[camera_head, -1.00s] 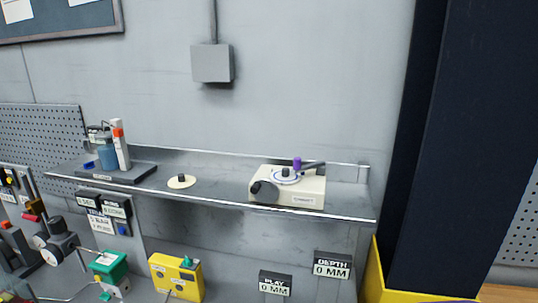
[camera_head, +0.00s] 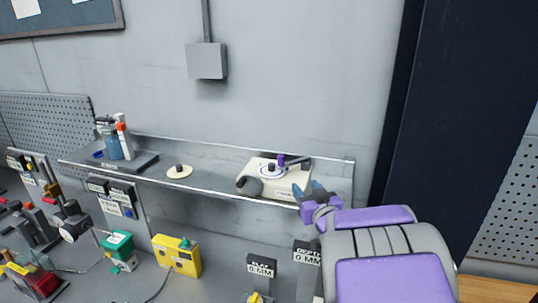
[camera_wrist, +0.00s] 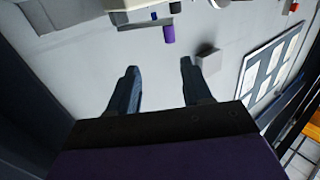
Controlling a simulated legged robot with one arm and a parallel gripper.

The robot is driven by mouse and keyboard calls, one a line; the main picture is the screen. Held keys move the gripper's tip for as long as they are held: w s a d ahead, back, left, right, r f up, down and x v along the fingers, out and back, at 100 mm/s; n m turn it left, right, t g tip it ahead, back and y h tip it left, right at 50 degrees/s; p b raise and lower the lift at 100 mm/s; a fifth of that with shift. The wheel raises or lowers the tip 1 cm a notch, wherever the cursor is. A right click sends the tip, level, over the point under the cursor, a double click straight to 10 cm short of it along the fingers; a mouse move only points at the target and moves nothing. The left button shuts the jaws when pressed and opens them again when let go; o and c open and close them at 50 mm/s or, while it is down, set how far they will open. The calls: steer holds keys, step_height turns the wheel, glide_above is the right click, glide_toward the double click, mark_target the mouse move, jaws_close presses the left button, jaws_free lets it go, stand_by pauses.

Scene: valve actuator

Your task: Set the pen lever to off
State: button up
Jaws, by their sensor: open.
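A beige box (camera_head: 265,183) with a dark knob on its left and a round dial on top stands at the right part of the shelf. A dark lever (camera_head: 297,159) with a purple knob (camera_head: 281,160) rises at the dial, pointing right; which lever is the pen lever I cannot tell.
The metal shelf (camera_head: 215,183) also carries a cream disc (camera_head: 179,172) and a tray (camera_head: 128,164) with bottles. A dark pillar (camera_head: 450,120) stands at right.

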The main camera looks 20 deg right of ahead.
steer(key=a, duration=0.1)
steer(key=p, duration=0.2)
glide_toward(281, 161)
steer(key=w, duration=0.1)
steer(key=w+d, duration=0.1)
steer(key=w, duration=0.3)
steer(key=shift+w+d+f, duration=0.15)
steer(key=shift+d, duration=0.1)
steer(key=w, duration=0.2)
steer(key=w+a, duration=0.1)
steer(key=w, duration=0.1)
steer(key=shift+w+a+p, duration=0.15)
steer(key=shift+w+p, duration=0.2)
steer(key=shift+w, duration=0.55)
steer(key=shift+w+d, duration=0.1)
steer(key=shift+d, duration=0.45)
steer(key=shift+a, duration=0.35)
steer(key=c, duration=0.5)
jaws_close()
